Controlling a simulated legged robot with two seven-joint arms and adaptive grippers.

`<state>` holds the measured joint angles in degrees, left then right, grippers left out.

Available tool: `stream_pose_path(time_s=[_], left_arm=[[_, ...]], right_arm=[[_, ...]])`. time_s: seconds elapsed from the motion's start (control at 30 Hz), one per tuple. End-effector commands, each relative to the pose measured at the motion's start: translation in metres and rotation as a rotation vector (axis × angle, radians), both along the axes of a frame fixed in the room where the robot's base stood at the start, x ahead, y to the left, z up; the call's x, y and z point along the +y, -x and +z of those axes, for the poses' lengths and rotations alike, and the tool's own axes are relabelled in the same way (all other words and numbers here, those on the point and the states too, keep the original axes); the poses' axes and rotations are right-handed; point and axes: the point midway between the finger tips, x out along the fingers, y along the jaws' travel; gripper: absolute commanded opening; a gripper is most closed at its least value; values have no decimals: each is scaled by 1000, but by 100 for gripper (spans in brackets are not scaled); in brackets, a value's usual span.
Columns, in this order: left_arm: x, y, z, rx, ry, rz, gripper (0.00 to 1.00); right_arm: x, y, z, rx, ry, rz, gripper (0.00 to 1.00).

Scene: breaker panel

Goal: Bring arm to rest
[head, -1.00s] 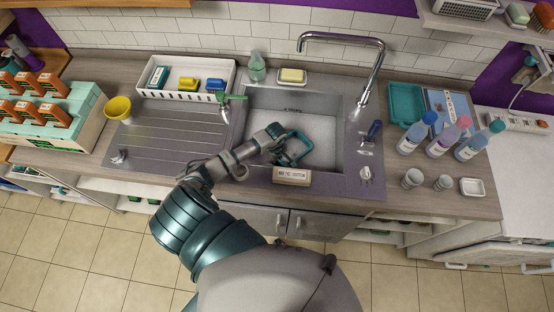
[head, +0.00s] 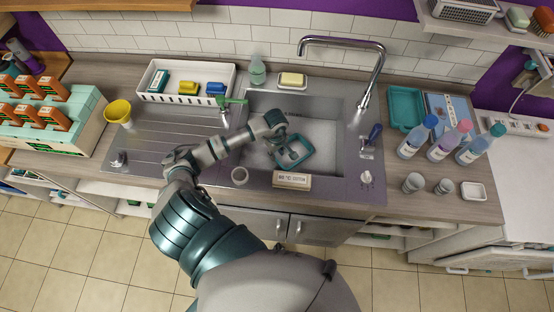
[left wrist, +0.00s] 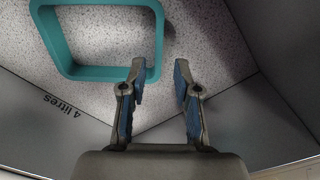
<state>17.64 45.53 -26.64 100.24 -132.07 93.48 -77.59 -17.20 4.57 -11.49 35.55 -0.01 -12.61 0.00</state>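My left arm (head: 222,145) reaches from the lower left over the sink (head: 335,108). My left gripper (head: 284,152) points down into the basin; it also shows in the left wrist view (left wrist: 160,72). A teal square frame (head: 311,150) lies in the basin around and beside the fingers in the head view. My right gripper is out of view. No breaker panel shows.
The tall faucet (head: 372,70) rises behind at right. Bottles (head: 450,140) stand right of the sink. A yellow cup (head: 118,111) stands left. The ribbed drainboard is mostly clear.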

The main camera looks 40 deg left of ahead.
Motion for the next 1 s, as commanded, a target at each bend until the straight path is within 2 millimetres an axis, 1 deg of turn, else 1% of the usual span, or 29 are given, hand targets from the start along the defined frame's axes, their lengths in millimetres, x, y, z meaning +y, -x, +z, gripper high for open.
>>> stream_pose_path(time_s=[0.03, 0.1, 0.23, 0.77, 0.87, 1.0], left_arm=[[0, -1, 7, -2, -1, -1, 31], [0, 0, 16, -1, -1, -1, 31], [0, 0, 23, 0, 0, 1, 31], [0, 1, 24, 0, 0, 1, 31], [0, 0, 31, -1, 0, 1, 31], [0, 0, 58, -3, 0, 1, 31]], right_arm=[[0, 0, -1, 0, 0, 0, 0], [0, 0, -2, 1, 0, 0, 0], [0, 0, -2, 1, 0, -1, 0], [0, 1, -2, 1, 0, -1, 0], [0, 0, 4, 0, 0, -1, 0], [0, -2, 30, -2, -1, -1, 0]])
